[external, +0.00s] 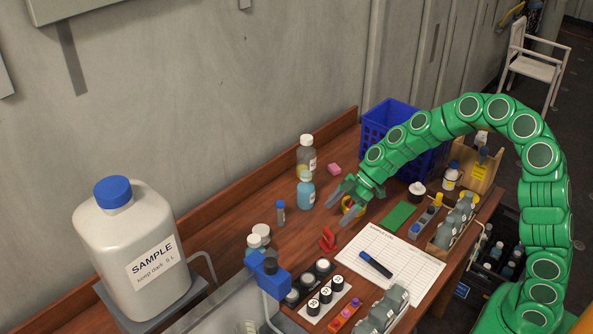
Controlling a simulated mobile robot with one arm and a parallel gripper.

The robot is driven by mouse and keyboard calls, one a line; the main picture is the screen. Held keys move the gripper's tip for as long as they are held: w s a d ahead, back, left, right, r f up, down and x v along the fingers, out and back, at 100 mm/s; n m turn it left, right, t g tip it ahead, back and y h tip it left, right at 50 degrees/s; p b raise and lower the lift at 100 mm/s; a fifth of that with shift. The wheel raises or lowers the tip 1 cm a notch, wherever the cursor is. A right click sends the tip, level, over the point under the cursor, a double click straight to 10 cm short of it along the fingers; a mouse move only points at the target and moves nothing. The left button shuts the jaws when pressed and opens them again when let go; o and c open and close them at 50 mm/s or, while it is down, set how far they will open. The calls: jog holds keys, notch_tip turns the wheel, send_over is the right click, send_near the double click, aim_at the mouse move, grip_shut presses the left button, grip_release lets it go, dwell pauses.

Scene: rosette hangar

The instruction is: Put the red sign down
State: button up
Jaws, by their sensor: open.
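The small red sign (327,239) is on the brown wooden table, just left of the white log sheet. It is small in the picture, and I cannot tell for sure whether it stands or lies tilted. My gripper (337,214) is at the end of my green arm, open, with its fingers pointing down and left. The fingertips are a little above and right of the red sign in the picture, and nothing shows between them. A yellow ring-shaped thing (353,209) shows behind the fingers, partly hidden.
Bottles (306,190) stand behind the gripper, and a blue crate (372,125) is at the back. A white sheet (400,262) with a dark marker (375,264) lies to the right. A large sample jug (130,250) stands left.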

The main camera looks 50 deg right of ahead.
aim_at(330, 231)
jog(key=shift+w+a+f, duration=0.1)
jog(key=shift+a+f, duration=0.15)
jog(key=shift+f, duration=0.6)
jog(key=shift+w+a+f, duration=0.1)
jog(key=shift+a+f, duration=0.2)
jog(key=shift+f, duration=0.55)
jog(key=shift+w+a+f, duration=0.1)
jog(key=shift+a+f, duration=0.15)
jog(key=shift+f, duration=0.6)
jog(key=a+f, duration=0.2)
jog(key=f, duration=0.1)
jog(key=shift+a, duration=0.25)
jog(key=shift+w+a+f, duration=0.3)
jog(key=shift+a+f, duration=0.15)
jog(key=shift+f, duration=0.05)
jog(key=c, duration=1.1)
jog(key=shift+c, duration=0.2)
jog(key=shift+r, duration=0.1)
